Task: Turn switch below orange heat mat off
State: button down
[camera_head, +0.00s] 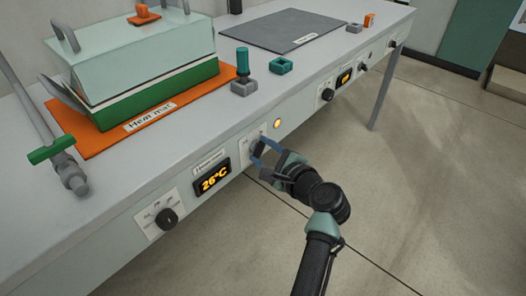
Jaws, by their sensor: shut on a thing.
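The orange heat mat (93,143) lies on the left part of the bench top under a green and glassy box. Below it, on the bench's front panel, is a black rotary knob (166,218) on a white plate, left of a display (214,178) reading 26°C. Right of the display, my gripper (261,148) is shut on a second switch knob (256,145) on its own white plate. The fingers partly hide this knob, so its setting cannot be read. A small amber lamp (277,123) glows just right of it.
A green valve handle (51,150) on a pipe stands at the left. A dark grey mat (283,30) lies farther along the bench (205,115); below it are another display (345,77) and knobs (327,95). The floor (440,170) on the right is clear.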

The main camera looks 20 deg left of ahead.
jog(key=n+t+b, duration=0.1)
jog(key=b, duration=0.1)
jog(key=f+n+b, duration=0.1)
jog(key=n+b, duration=0.1)
jog(key=shift+s+t, duration=0.1)
jog(key=shift+t, duration=0.3)
jog(key=n+y+b, duration=0.1)
jog(key=n+b, duration=0.3)
jog(key=b, duration=0.4)
jog(key=n+t+y+b, duration=0.1)
jog(key=n+y+b, duration=0.1)
jog(key=n+b, duration=0.3)
jog(key=n+y+b, duration=0.2)
jog(key=n+b, duration=0.2)
jog(key=b, duration=0.8)
jog(key=shift+f+n+t, duration=0.2)
jog(key=shift+n+t, duration=0.1)
jog(key=shift+n, duration=0.1)
jog(key=shift+r+b, duration=0.15)
jog(key=shift+b, duration=0.15)
jog(key=shift+c, duration=1.4)
grip_release()
